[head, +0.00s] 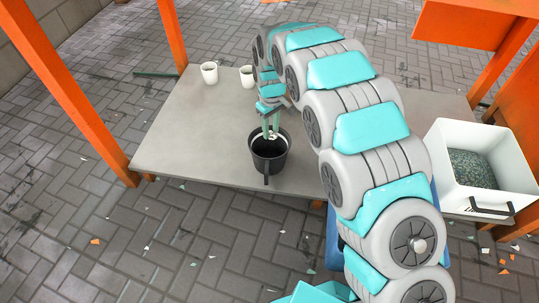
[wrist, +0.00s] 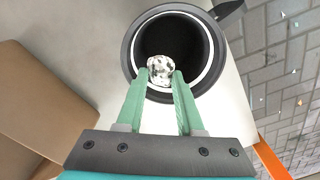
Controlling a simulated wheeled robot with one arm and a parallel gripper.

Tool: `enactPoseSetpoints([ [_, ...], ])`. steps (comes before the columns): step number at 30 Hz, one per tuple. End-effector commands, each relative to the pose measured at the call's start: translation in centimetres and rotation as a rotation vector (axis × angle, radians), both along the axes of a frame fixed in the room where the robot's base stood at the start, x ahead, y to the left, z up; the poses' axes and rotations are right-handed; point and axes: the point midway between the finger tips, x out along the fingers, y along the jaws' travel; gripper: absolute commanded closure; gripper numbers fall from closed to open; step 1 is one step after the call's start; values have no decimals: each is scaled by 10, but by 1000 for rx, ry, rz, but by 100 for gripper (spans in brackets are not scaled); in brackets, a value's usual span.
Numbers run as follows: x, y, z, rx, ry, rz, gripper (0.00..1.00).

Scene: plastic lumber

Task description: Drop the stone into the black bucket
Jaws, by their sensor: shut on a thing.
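The black bucket (head: 268,157) stands upright on the grey table near its front edge, its handle toward the front. In the wrist view the bucket (wrist: 135,62) shows from above with a light ring inside its rim and a dark interior. My gripper (wrist: 161,73) is shut on the stone (wrist: 161,69), a small white lump with dark speckles, held between the green fingertips. The stone appears over the bucket's opening; its exact height against the rim is hard to tell. In the head view my gripper (head: 271,133) points down at the bucket's mouth, with the stone mostly hidden.
Two white cups (head: 209,73) (head: 247,77) stand at the back of the table (head: 190,130). A white bin (head: 440,160) with grey-green granules is at the right. Orange posts (head: 75,95) rise at the table's sides. A brown block-like surface (wrist: 50,100) fills the wrist view's left side.

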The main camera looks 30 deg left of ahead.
Motion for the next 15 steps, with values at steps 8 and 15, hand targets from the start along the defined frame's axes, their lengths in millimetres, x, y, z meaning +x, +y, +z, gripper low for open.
enactPoseSetpoints([
  [8, 0, 0, 0, 1, 0, 0, 52],
  [15, 0, 0, 0, 1, 0, 0, 29],
])
